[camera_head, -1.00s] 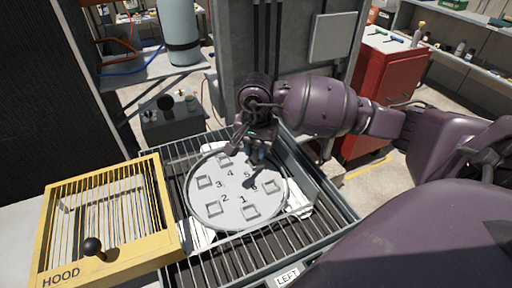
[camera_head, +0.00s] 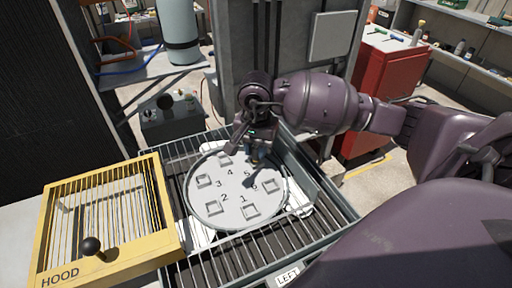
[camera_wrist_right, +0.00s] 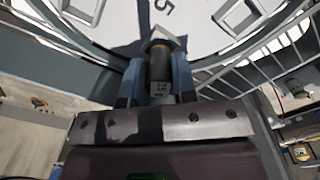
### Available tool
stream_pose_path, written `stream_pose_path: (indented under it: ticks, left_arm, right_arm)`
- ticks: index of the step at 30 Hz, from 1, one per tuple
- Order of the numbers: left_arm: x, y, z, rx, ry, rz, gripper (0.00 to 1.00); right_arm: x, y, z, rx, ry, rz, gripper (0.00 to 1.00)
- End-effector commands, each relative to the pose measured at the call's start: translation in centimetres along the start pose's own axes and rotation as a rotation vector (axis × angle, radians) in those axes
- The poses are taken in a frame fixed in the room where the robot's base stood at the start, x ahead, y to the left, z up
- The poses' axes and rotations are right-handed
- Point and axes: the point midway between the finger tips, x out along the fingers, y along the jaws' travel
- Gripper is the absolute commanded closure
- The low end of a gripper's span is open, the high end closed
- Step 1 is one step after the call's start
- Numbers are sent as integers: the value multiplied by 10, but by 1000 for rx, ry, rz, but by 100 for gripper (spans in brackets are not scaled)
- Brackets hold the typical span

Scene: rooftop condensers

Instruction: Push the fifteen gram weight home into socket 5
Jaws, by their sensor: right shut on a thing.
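The round pale disc (camera_head: 234,196) carries numbered square sockets. My right gripper (camera_head: 255,158) points down over the disc's far edge, beside the number 5. In the right wrist view its two blue-grey fingers (camera_wrist_right: 160,78) are shut on the fifteen gram weight (camera_wrist_right: 160,66), a dark cylinder with a brass-coloured band and a small label. The weight's far end is at socket 5 (camera_wrist_right: 166,33), whose edges show partly around it, just below the number 5. How deep it sits I cannot tell. In the head view, the gripper hides the weight and socket 5. My left gripper is out of view.
The disc lies over a slatted grille in a grey metal frame (camera_head: 320,235). A yellow hood (camera_head: 170,205) with a black knob stands at the left. A grey wall of the frame (camera_head: 292,160) is close to the right gripper. The disc's near side is free.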

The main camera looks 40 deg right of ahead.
Motion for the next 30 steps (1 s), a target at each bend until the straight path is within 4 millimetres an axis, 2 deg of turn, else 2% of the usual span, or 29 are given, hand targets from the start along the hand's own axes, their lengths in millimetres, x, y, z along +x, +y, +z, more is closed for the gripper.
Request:
stream_pose_path:
  ticks: [30]
  left_arm:
    - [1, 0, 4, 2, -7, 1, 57]
  right_arm:
    - [0, 0, 0, 0, 0, 0, 96]
